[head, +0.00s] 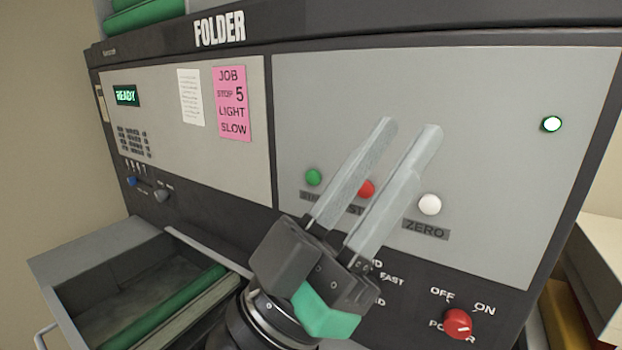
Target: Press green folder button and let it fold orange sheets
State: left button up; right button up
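The green folder button (313,177) is a small round knob on the grey front panel of the folder (480,95). It is in plain view just left of my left gripper (409,130). That gripper points up and right in front of the panel, its two grey fingers apart with nothing between them. The red button (367,188) shows through the gap between the fingers. I cannot tell how far the fingertips are from the panel. The display (126,95) reads READY. I see no orange sheets that I can identify. My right gripper is not in view.
A white button (429,204) marked ZERO is right of the fingers. A red power knob (459,324) is at the lower right, and a lit round lamp (552,124) is at the upper right. A pink job note (231,104) is on the left panel. An open tray (95,262) juts out at lower left.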

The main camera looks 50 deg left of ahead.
pick_arm(q)
grip_shut()
dwell(1.3)
